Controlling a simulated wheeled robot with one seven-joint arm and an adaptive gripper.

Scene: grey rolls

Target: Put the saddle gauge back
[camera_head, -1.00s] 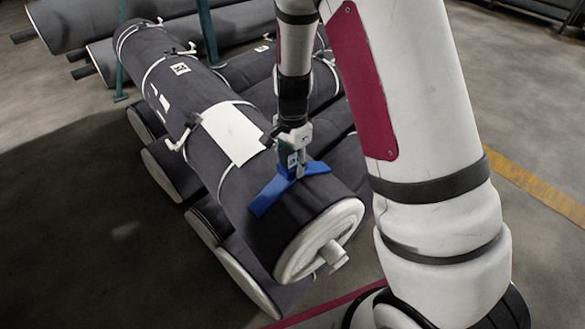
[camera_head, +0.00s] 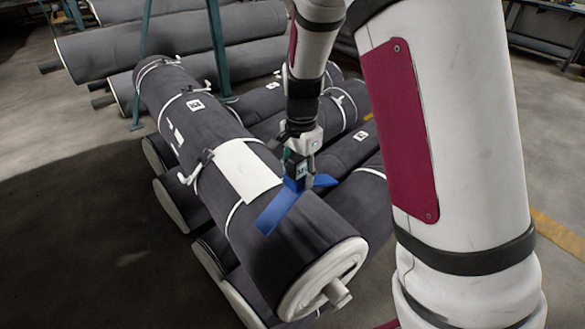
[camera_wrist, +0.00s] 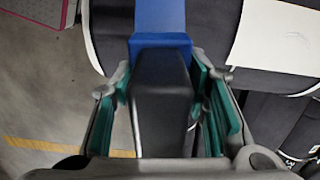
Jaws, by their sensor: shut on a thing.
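The saddle gauge (camera_head: 281,209) is a blue, bent, two-winged piece with a dark block-shaped grip. My gripper (camera_head: 298,179) is shut on that grip, above the near part of the top grey roll (camera_head: 285,250). In the wrist view the gauge's blue part (camera_wrist: 160,18) lies ahead of its dark grip, between the green pads of my gripper (camera_wrist: 162,75). The wings spread over the roll, between its white sheet and its near end. I cannot tell whether the gauge touches the roll or hangs just above it.
The top roll carries a white sheet (camera_head: 246,171), straps and a white end cap with a stub (camera_head: 337,292). Several rolls lie beneath and beside it. More rolls (camera_head: 190,38) and green posts (camera_head: 218,50) stand behind. Bare floor (camera_head: 80,230) is at left.

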